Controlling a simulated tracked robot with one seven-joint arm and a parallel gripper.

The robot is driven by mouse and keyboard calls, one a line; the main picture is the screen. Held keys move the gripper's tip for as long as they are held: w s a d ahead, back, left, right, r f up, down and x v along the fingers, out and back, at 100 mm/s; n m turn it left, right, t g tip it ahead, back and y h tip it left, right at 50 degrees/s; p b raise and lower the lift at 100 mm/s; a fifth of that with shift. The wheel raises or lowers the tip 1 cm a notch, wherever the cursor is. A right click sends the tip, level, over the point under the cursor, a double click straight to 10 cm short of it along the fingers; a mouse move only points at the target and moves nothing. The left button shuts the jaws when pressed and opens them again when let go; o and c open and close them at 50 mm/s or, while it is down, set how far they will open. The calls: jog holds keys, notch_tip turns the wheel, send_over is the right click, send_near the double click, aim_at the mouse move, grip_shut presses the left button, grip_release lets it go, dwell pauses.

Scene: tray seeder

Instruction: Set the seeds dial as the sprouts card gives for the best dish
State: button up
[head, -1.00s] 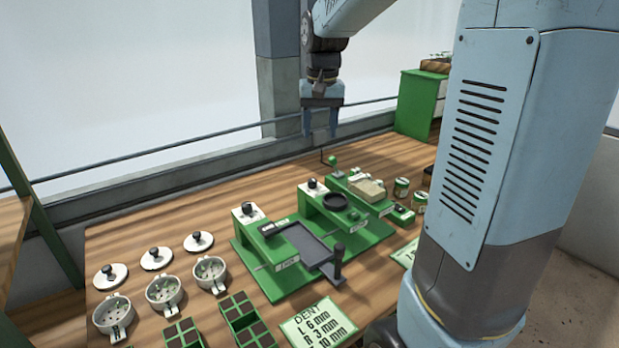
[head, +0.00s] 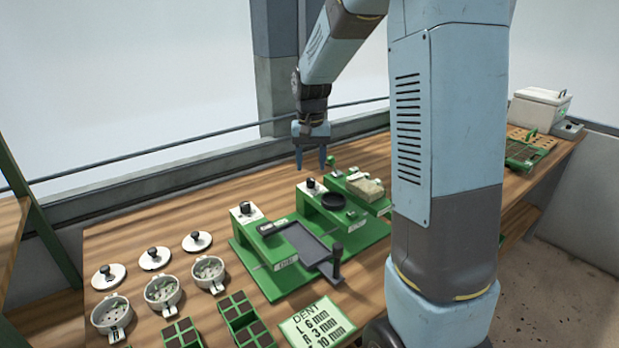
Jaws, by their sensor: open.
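The green seeder machine has a black knob on a white plate (head: 245,210) at its left unit. A second black knob on a white plate (head: 312,188) sits on its middle unit. I cannot read which is the seeds dial. My gripper (head: 311,165) points down, open and empty, above and behind the middle knob, apart from it. Three round white dishes with green sprouts, the left dish (head: 112,316), the middle dish (head: 163,292) and the right dish (head: 209,273), stand at the left, uncovered. I cannot make out a sprouts card.
A card headed DENT (head: 317,325) lies at the front, listing 6, 3 and 10 mm. Lids (head: 155,258) lie behind the dishes. Green soil trays (head: 243,318) stand in front of the machine. A white box (head: 540,108) stands far right. My arm hides the bench's middle right.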

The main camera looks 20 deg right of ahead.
aim_at(310, 179)
jog(key=shift+f, duration=2.6)
grip_shut()
jog(key=shift+a, duration=0.2)
jog(key=shift+d, duration=0.1)
